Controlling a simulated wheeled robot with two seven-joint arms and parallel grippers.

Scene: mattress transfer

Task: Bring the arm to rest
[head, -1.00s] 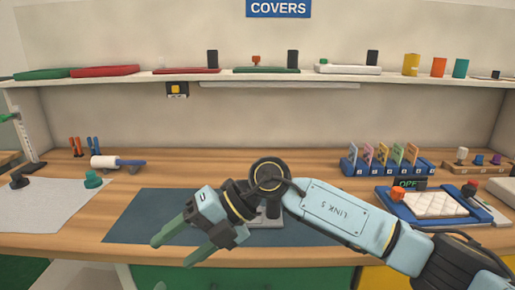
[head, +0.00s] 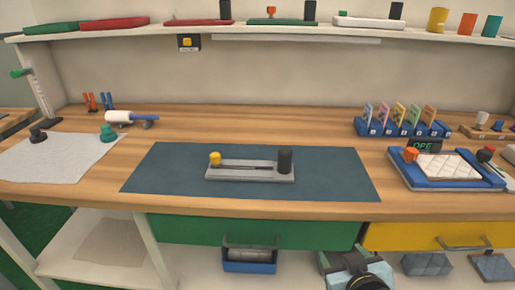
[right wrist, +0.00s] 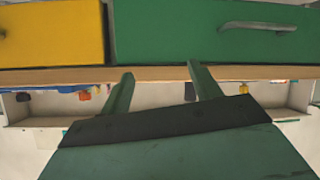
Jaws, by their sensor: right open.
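My right arm shows at the bottom edge of the head view, low in front of the drawers and below the table top. Its gripper (head: 328,263) is partly cut off and dark there. In the right wrist view my right gripper (right wrist: 161,74) has its two green fingers apart with nothing between them. That view is upside down and faces the green drawer (right wrist: 190,35) and the yellow drawer (right wrist: 50,35). My left gripper is in no view.
A grey fixture (head: 250,171) with a yellow knob and a black post lies on the dark mat (head: 160,175). A blue tray (head: 412,178) with a white quilted pad is at the right. A blue bin (head: 249,266) sits under the green drawer (head: 290,233). The table front edge is clear.

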